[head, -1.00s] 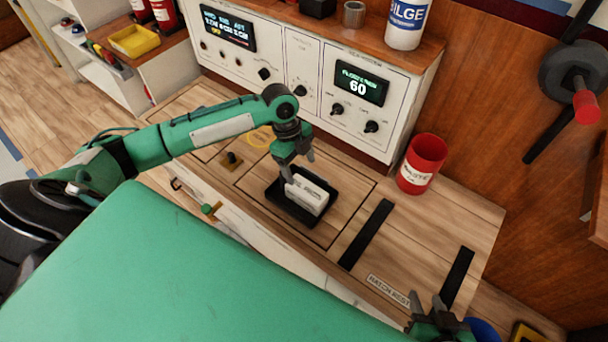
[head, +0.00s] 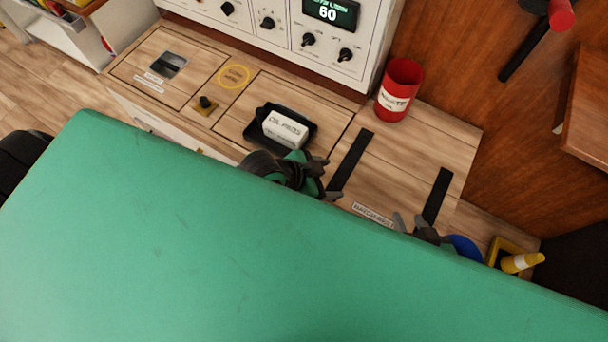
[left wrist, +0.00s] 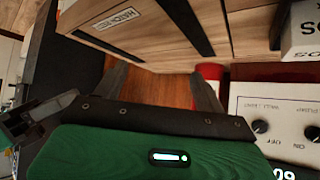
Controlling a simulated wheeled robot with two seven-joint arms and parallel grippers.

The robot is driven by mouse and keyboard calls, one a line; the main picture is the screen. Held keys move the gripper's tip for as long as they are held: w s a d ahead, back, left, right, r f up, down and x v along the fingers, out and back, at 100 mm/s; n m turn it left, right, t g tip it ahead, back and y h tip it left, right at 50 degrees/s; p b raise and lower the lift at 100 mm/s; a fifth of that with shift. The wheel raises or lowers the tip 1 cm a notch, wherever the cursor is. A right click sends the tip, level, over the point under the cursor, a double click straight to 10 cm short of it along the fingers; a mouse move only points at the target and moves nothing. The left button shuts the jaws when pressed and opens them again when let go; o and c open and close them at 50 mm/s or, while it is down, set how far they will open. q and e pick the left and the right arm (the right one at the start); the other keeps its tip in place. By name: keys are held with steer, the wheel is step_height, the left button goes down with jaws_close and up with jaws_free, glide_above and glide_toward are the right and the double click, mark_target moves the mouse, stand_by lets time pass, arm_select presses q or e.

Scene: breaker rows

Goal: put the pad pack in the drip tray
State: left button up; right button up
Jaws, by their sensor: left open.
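The white pad pack (head: 285,129) lies in the black drip tray (head: 262,139) on the wooden bench top, a little tilted against the tray wall. A corner of the pack (left wrist: 301,32) also shows at the right edge of the left wrist view. My left gripper (head: 322,176) is open and empty, just in front of and to the right of the tray, apart from the pack. Its two spread fingers (left wrist: 160,88) show in the left wrist view with nothing between them. My right gripper (head: 409,223) has its fingertips apart near the bench's front edge, partly hidden by my green body.
A red waste can (head: 400,90) stands at the back right of the bench. Two black strips (head: 351,160) lie on the wood to the right of the tray. A dark knob (head: 206,103) stands to its left. The white control panel (head: 270,42) rises behind.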

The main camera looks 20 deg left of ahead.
arm_select(q)
steer(key=s+a+r+n+t+y, duration=0.2)
steer(key=s+a+r+n+t, duration=0.2)
steer(key=n, duration=0.3)
steer(key=shift+s, duration=0.35)
steer(key=shift+s+d+y, duration=0.1)
steer(key=shift+y, duration=0.2)
